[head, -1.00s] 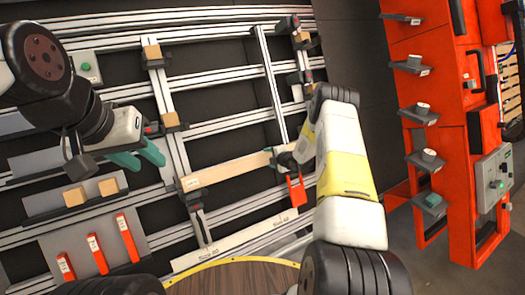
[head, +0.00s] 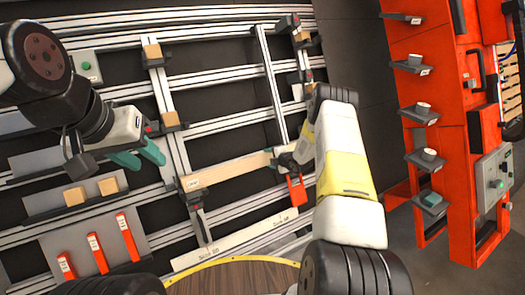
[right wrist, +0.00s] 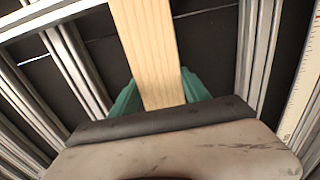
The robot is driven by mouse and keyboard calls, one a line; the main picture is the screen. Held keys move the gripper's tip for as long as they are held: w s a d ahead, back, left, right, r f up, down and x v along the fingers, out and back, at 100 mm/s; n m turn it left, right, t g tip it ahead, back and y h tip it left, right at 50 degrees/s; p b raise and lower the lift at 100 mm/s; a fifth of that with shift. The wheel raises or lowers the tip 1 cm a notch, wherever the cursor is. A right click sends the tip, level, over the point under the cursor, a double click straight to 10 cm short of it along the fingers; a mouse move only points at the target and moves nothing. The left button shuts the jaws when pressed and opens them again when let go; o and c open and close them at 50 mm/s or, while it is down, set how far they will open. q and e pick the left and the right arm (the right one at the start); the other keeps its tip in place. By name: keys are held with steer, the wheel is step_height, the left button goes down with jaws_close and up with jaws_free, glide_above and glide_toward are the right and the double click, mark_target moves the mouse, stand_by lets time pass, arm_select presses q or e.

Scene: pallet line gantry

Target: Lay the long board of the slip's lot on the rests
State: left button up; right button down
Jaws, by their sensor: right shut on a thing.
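A long pale wooden board (head: 225,172) lies across the frame in the head view, tilted slightly up to the right. Its left end is by a dark rest (head: 195,200) on an upright rail. My right gripper (head: 285,162) is at the board's right part, partly hidden by my arm. In the right wrist view the board (right wrist: 148,45) runs between the green fingers (right wrist: 155,92), which are shut on it. My left gripper (head: 140,157) has its green fingers apart and empty, over the rails at the left. I cannot make out a slip.
Red clamps (head: 97,252) hang on a grey panel at the lower left. Small wooden blocks (head: 75,197) sit on a ledge above. A red clamp (head: 296,188) is close below my right gripper. An orange cabinet (head: 450,120) with small shelves stands at the right.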

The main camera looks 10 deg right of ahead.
steer(key=shift+c, duration=2.2)
jaws_free()
steer(key=shift+r, duration=0.1)
steer(key=v, duration=0.7)
steer(key=shift+s, duration=0.35)
steer(key=shift+d+r, duration=0.1)
steer(key=shift+r, duration=0.15)
